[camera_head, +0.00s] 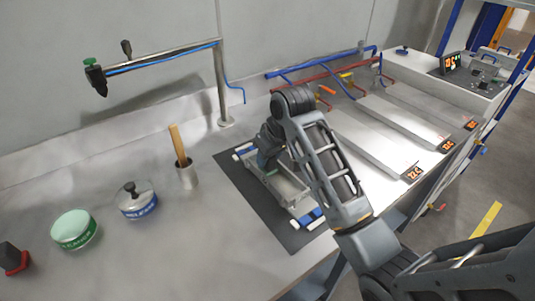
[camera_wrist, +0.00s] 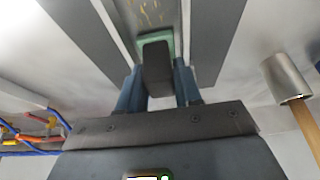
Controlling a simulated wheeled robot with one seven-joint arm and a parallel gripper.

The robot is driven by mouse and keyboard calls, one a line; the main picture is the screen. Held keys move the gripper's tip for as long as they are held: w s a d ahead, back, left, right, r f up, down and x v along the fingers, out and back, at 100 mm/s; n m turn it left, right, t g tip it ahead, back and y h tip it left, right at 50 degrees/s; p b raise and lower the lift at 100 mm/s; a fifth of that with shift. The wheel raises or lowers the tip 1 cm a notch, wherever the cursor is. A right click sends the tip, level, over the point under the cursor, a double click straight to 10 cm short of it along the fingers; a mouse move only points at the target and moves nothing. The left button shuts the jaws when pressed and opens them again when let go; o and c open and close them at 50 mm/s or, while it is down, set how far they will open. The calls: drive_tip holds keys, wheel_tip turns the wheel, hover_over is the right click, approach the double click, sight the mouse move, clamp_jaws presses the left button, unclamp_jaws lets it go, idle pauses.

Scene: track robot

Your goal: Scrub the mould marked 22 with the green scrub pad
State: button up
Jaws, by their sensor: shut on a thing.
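A grey metal mould (camera_head: 290,188) with blue-and-white end pieces lies on a dark mat (camera_head: 240,182) on the bench. I cannot read a number on it. In the wrist view its trough (camera_wrist: 150,14) shows yellow-brown specks. My gripper (camera_head: 268,157) is over the mould's far half, partly hidden by my arm. In the wrist view my gripper (camera_wrist: 158,84) has its blue fingers shut on the dark handle (camera_wrist: 157,62) of the green scrub pad (camera_wrist: 143,42). The pad is at the trough; I cannot tell whether it touches the bottom.
A metal cup (camera_head: 187,176) with a wooden-handled tool, a blue-labelled tin (camera_head: 138,203), a green-labelled tin (camera_head: 75,232) and a dark red-based block (camera_head: 14,258) stand left. A jointed post (camera_head: 222,85) rises behind. Plates with orange displays (camera_head: 413,173) and coloured pipes lie right.

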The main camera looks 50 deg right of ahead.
drive_tip(key=shift+s, duration=0.1)
drive_tip(key=shift+s+a+f+p, duration=0.1)
drive_tip(key=shift+s+a+p, duration=0.15)
drive_tip(key=shift+s, duration=0.3)
drive_tip(key=shift+s+a+p, duration=0.1)
drive_tip(key=shift+s+p, duration=0.2)
drive_tip(key=shift+s, duration=0.25)
drive_tip(key=shift+s+a+p, duration=0.2)
drive_tip(key=shift+s+p, duration=0.15)
drive_tip(key=shift+s, duration=0.2)
drive_tip(key=shift+s+a+p, duration=0.15)
drive_tip(key=shift+s+p, duration=0.2)
drive_tip(key=shift+s, duration=0.3)
drive_tip(key=shift+s+a, duration=0.2)
drive_tip(key=shift+s, duration=0.4)
drive_tip(key=shift+s+a, duration=0.15)
drive_tip(key=shift+s, duration=0.45)
